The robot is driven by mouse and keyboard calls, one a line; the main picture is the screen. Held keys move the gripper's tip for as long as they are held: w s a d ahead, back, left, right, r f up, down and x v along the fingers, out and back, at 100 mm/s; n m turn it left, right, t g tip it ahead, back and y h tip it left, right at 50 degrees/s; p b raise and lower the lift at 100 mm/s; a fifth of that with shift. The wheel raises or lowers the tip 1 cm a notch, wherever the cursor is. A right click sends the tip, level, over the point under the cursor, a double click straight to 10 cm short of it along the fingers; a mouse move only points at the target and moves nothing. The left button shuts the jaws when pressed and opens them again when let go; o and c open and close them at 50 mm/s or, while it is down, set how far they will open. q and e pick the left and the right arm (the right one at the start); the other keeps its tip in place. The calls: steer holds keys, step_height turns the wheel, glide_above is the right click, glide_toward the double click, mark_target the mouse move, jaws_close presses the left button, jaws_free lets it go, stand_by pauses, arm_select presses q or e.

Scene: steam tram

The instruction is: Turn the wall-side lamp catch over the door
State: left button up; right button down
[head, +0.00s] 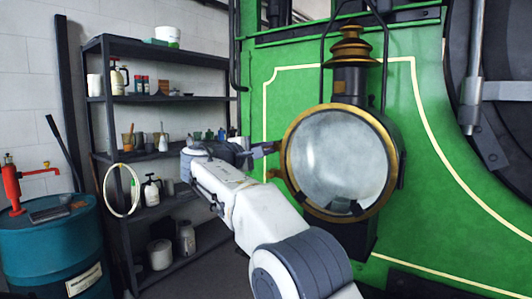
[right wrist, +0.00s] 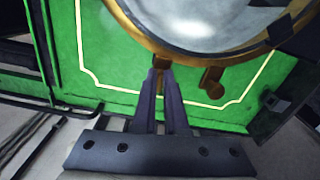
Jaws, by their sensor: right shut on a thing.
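The lamp (head: 338,160) has a round glass door with a brass rim (head: 291,122) and stands against the green tram side. My right gripper (head: 272,148) reaches the rim's left, wall-facing edge. In the right wrist view my right gripper (right wrist: 160,75) is shut on a small brass catch (right wrist: 160,61) at the rim. The fingers hide most of this catch. A second brass piece (head: 275,173) sticks out from the rim just below the gripper; it also shows in the right wrist view (right wrist: 211,80), apart from the fingers. My left gripper is not in view.
A dark shelf rack (head: 165,100) with bottles and pots stands left of the tram, behind my arm. A blue drum (head: 55,250) with a red pump (head: 13,187) is at the far left. A dark round part (head: 495,100) with metal rods is right of the lamp.

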steer(key=shift+a+m, duration=0.15)
steer(key=shift+m, duration=0.45)
steer(key=shift+r+m+b, duration=0.15)
steer(key=shift+m+b, duration=0.15)
steer(key=shift+b, duration=0.05)
steer(key=c, duration=1)
jaws_free()
steer(key=shift+a, duration=0.1)
steer(key=shift+o, duration=0.2)
steer(key=b+v, duration=0.2)
steer(key=v, duration=0.8)
steer(key=shift+s+b, duration=0.2)
steer(key=shift+b, duration=0.2)
